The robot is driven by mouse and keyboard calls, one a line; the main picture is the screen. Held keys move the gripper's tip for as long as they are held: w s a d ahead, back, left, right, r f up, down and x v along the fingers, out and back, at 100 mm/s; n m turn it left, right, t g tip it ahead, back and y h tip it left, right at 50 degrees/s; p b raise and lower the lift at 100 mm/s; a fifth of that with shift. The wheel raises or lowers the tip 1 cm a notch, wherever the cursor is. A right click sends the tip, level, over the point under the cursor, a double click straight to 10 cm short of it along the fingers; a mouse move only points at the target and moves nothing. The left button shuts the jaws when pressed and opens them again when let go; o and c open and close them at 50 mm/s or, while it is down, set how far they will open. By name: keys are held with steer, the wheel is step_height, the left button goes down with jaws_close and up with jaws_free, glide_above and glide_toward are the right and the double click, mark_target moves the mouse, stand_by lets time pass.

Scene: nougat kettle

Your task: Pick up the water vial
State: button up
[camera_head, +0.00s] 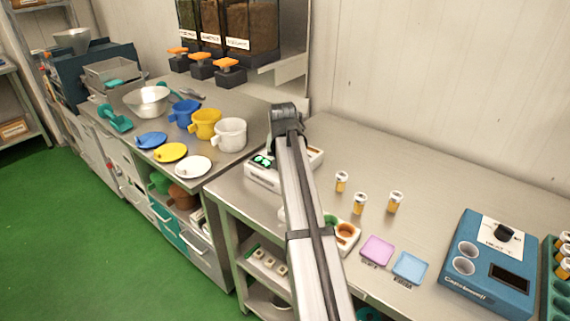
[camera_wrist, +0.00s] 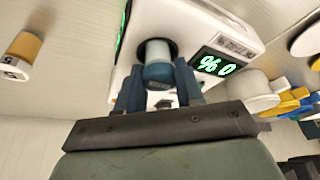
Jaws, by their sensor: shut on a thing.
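The water vial (camera_wrist: 158,68), with a pale body and a blue end, shows in the wrist view at the dark round socket of a white meter (camera_wrist: 205,20). My gripper (camera_wrist: 158,84) is shut on the vial, with one dark blue finger on each side. I cannot tell whether the vial is still seated in the socket or slightly lifted. The meter's green display reads like "% 0". In the head view the white meter (camera_head: 262,175) stands at the bench's left end, partly behind my arm. My gripper and the vial are hidden there.
Orange vials with white caps (camera_head: 341,181) (camera_head: 360,203) (camera_head: 395,201) stand on the bench right of my arm. A purple pad (camera_head: 377,250), a blue pad (camera_head: 409,267) and a blue heater (camera_head: 490,265) lie farther right. Cups (camera_head: 205,124) are on the left counter.

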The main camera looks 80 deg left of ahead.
step_height(320, 180, up, 9)
steer(key=shift+f, duration=0.15)
steer(key=shift+w+r, duration=0.25)
steer(key=shift+r, duration=0.05)
steer(key=w+d+f+n+g, duration=0.1)
steer(key=d+n, duration=0.5)
steer(key=d, duration=0.7)
steer(key=shift+w+d+f+g, duration=0.2)
steer(key=shift+w+d+g, duration=0.25)
steer(key=shift+g, duration=0.25)
steer(key=shift+f, duration=0.2)
steer(key=shift+f, duration=3.8)
